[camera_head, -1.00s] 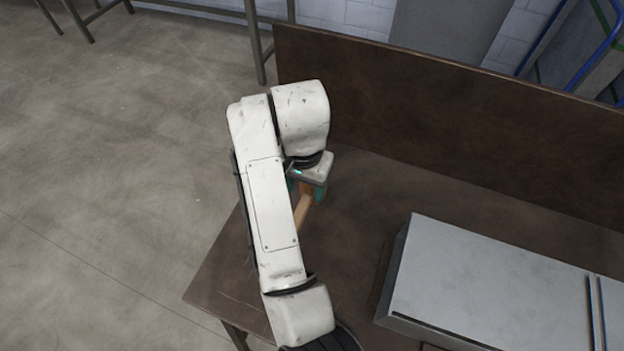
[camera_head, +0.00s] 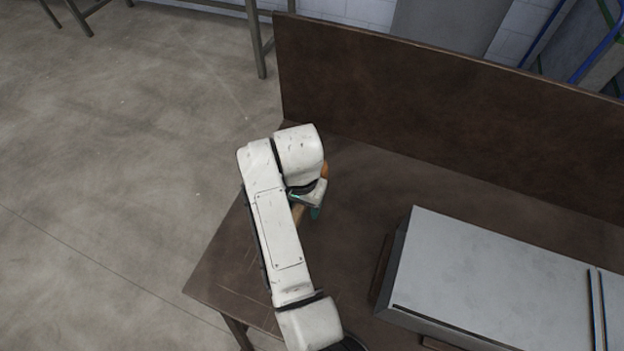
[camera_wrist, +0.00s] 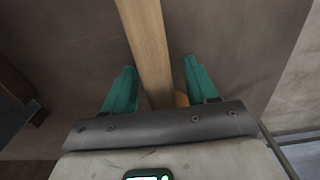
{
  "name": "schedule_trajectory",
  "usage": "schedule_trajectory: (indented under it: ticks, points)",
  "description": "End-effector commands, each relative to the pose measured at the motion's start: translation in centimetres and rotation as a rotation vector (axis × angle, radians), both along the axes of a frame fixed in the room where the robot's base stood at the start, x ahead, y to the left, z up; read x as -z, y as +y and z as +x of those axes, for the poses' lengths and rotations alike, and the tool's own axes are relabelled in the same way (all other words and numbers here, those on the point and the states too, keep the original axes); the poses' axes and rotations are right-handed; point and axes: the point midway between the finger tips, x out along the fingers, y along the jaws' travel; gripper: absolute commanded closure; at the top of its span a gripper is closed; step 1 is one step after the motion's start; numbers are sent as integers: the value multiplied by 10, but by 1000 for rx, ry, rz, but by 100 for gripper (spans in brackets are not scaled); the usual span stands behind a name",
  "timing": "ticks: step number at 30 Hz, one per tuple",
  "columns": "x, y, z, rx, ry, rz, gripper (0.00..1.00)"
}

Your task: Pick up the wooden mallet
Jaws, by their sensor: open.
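The wooden mallet (camera_wrist: 146,40) lies on the brown bench. In the wrist view its pale handle runs from the top edge down between my gripper's teal fingers, with space on both sides. A rounded orange-brown part of it shows low, near the gripper's palm. In the head view the mallet (camera_head: 325,170) is mostly hidden behind my arm; a bit of orange-brown and a short piece of handle show. My gripper (camera_wrist: 160,85) is open around the handle and not closed on it. In the head view only a teal fingertip (camera_head: 315,212) shows clearly.
A grey metal box-like machine or sheet (camera_head: 490,280) stands on the bench to the right. A tall brown back panel (camera_head: 430,100) borders the bench's far side. The bench top (camera_head: 370,190) between them is clear. Open concrete floor lies to the left.

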Motion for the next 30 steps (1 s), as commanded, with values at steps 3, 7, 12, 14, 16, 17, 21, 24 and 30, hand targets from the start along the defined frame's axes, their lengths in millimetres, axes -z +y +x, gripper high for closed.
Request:
schedule_trajectory:
  ticks: [3,7,12,14,16,17,21,24,30]
  points:
    - [0,0,0,0,0,0,45]
    - [0,0,0,0,0,0,58]
    - [0,0,0,0,0,0,74]
    - [0,0,0,0,0,0,80]
    - [0,0,0,0,0,0,87]
    - [0,0,0,0,0,0,89]
    - [0,0,0,0,0,0,100]
    - [0,0,0,0,0,0,100]
    - [-2,0,1,0,-2,0,100]
